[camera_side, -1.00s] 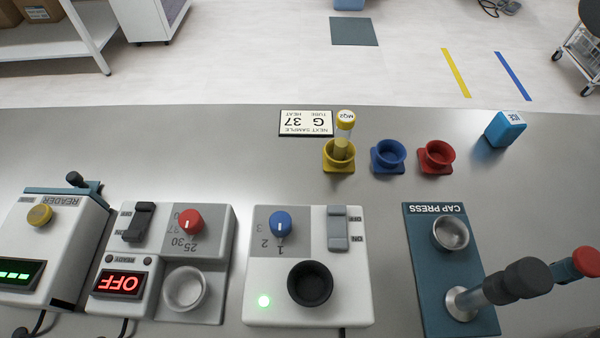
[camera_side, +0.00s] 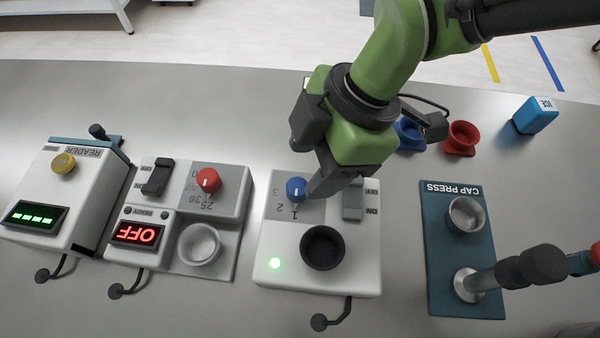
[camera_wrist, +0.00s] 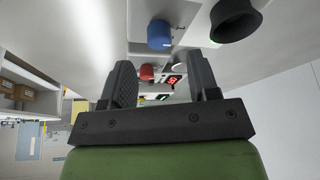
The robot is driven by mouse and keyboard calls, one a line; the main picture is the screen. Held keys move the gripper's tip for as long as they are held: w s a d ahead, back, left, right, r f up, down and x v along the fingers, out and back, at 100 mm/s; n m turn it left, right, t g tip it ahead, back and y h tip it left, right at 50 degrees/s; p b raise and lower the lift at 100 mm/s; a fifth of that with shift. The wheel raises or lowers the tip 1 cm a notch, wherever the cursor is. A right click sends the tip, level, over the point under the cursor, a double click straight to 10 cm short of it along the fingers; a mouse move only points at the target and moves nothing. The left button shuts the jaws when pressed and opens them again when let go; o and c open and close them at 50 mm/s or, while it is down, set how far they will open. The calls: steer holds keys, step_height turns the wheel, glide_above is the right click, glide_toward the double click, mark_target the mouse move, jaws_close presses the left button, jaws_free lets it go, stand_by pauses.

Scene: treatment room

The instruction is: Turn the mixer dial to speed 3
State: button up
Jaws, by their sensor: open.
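The mixer (camera_side: 270,255) is a white box with a blue dial (camera_side: 296,188) on its upper left. Beside the dial are the marks 1, 2 and 3, and its white pointer line appears to face the 1. My gripper (camera_side: 318,188) is over the mixer, close to the right side of the dial in the side view; contact cannot be told. In the wrist view, the gripper (camera_wrist: 160,68) is open with nothing between its fingers, and the blue dial (camera_wrist: 159,36) shows beyond the fingertips. A green light (camera_side: 275,263) on the mixer is lit.
The mixer's rocker switch (camera_side: 353,200) is right of the dial, and its black cup (camera_side: 322,247) is in front. A heater with a red dial (camera_side: 208,180) stands left. The cap press (camera_side: 435,270) stands right. My arm hides part of the bench behind.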

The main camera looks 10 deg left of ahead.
mark_target(297, 186)
steer(key=x, duration=0.5)
steer(key=shift+c, duration=0.2)
steer(key=c, duration=0.9)
